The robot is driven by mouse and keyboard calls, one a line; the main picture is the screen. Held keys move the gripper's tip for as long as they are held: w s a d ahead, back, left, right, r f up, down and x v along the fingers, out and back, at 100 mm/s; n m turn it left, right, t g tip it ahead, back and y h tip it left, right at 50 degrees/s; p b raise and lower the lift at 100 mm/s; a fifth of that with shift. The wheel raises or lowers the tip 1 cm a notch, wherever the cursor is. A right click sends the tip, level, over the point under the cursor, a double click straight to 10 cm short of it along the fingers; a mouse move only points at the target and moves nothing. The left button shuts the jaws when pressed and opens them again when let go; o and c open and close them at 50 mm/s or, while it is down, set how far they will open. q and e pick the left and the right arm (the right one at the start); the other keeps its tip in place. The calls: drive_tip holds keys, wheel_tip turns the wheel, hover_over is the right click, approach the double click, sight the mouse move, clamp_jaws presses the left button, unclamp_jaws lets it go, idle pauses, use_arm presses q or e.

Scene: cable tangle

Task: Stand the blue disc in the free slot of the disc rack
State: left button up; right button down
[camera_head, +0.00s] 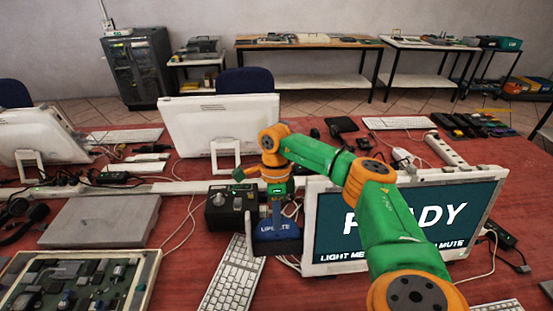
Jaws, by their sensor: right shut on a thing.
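My right gripper (277,212) points down at the middle of the table, at the end of my green and orange arm. It is shut on the blue disc (278,229), which carries white lettering and stands roughly upright. A dark, low piece with an upright grey side (257,232) is close around the lower part of the disc. I cannot tell whether this piece is the disc rack, and no free slot can be made out. Whether the disc touches it is unclear. My left gripper is not in view.
A black box with knobs (231,206) stands just left of the disc. A white keyboard (229,278) lies in front. A white-framed screen (307,240) stands close on the right, partly behind my arm. A grey laptop-like slab (100,222) and a tray of circuit parts (152,262) are left.

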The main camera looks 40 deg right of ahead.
drive_tip(key=p+v, duration=0.9)
drive_tip(key=v, duration=0.4)
idle(0.4)
